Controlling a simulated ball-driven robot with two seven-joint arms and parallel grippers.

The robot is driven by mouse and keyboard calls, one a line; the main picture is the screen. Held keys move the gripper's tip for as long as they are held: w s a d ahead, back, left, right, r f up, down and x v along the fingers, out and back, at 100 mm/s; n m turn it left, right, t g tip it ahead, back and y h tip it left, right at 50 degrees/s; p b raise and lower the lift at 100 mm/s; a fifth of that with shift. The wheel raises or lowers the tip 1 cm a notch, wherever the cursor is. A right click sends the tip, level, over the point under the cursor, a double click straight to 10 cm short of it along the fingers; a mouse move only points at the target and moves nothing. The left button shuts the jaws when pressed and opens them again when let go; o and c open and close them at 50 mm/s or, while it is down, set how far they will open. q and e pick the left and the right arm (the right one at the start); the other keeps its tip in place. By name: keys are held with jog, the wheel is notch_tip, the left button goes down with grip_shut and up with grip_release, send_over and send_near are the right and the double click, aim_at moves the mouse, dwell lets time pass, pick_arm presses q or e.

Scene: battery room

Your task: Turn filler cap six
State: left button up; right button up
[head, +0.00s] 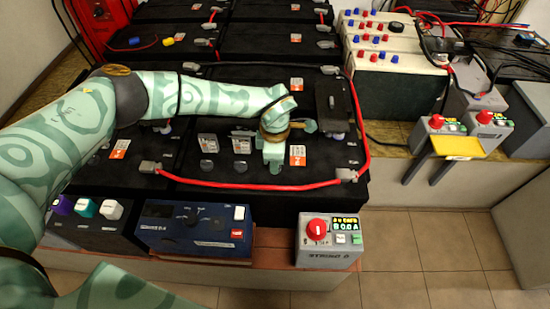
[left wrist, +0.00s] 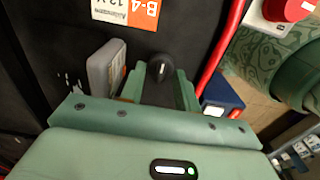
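My left gripper (head: 272,160) points down over the black battery (head: 215,225) in the middle of the head view, near an orange and white label. In the left wrist view its two green fingers (left wrist: 161,80) are apart, with a round black filler cap (left wrist: 160,68) between their tips. A narrow gap shows on each side of the cap. I cannot read a number on this cap. In the head view the gripper hides it. Two more dark round caps, one of them here (head: 208,166), lie left of the gripper. My right gripper is not in view.
A red cable (head: 260,186) runs along the battery's front and right edges. A grey terminal block (left wrist: 105,65) stands left of the fingers in the left wrist view. A blue instrument box (head: 195,230) and a grey box with a red knob (head: 328,241) stand in front.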

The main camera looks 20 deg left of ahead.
pick_arm(q)
jog(key=shift+r, duration=0.1)
